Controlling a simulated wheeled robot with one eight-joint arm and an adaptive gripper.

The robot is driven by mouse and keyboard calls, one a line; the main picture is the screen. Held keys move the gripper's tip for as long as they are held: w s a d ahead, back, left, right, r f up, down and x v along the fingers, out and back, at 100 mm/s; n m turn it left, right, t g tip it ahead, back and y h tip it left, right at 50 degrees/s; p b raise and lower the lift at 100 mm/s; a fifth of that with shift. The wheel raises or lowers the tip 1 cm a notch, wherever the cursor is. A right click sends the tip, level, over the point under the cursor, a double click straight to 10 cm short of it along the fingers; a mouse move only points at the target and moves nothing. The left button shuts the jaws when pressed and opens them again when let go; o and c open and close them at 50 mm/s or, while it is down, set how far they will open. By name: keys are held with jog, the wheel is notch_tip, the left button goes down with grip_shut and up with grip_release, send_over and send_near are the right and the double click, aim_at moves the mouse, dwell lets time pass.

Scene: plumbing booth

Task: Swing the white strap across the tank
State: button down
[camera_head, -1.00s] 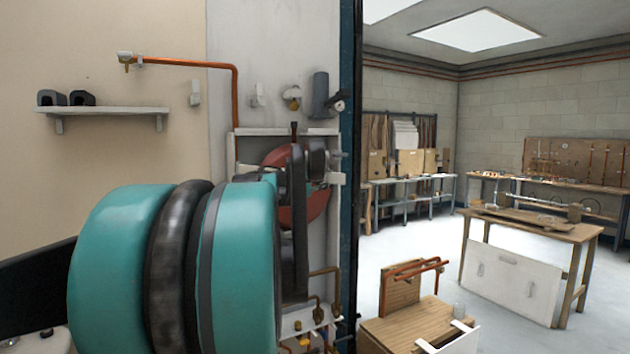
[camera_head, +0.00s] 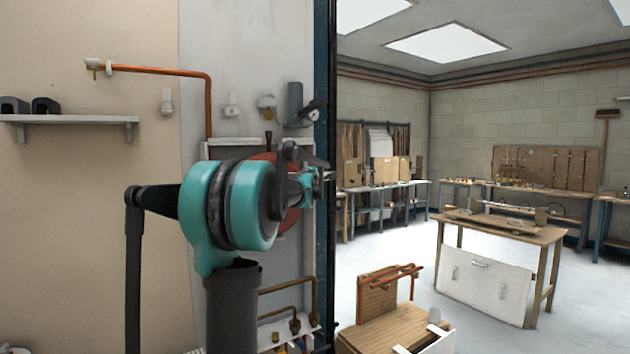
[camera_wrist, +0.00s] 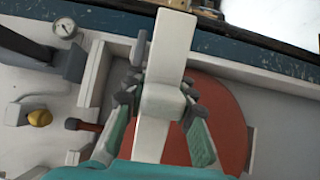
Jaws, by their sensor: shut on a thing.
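The red tank (camera_wrist: 228,118) is a round dish-like shape in a pale frame in the wrist view. In the head view, part of the tank (camera_head: 290,219) shows behind my arm. The white strap (camera_wrist: 172,48) is a flat pale bar with a raised block, running up the wrist view in front of the tank and past the frame's edge. My gripper (camera_wrist: 162,88) is shut on the strap, with a dark and teal finger on each side of the block. In the head view my gripper (camera_head: 314,174) is small, and my arm hides most of the strap.
A pressure gauge (camera_wrist: 64,28) and a brass-coloured fitting (camera_wrist: 39,117) sit beside the frame. A dark blue post (camera_head: 325,60) edges the booth on the right. Copper pipes (camera_head: 292,285) run below the tank. A wall shelf (camera_head: 70,119) is at left.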

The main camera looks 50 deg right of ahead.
jog(key=shift+w+d+n+t+y, duration=0.25)
jog(key=shift+w+d+t, duration=0.1)
jog(key=shift+w, duration=0.4)
jog(key=shift+w+d+n+t+y, duration=0.3)
jog(key=shift+w+d, duration=0.05)
jog(key=shift+w, duration=0.4)
jog(key=shift+w+d+n+t+y, duration=0.25)
jog(key=shift+w+d+t, duration=0.1)
jog(key=shift+w, duration=0.4)
jog(key=c, duration=1.2)
grip_release()
jog(key=v, duration=1.2)
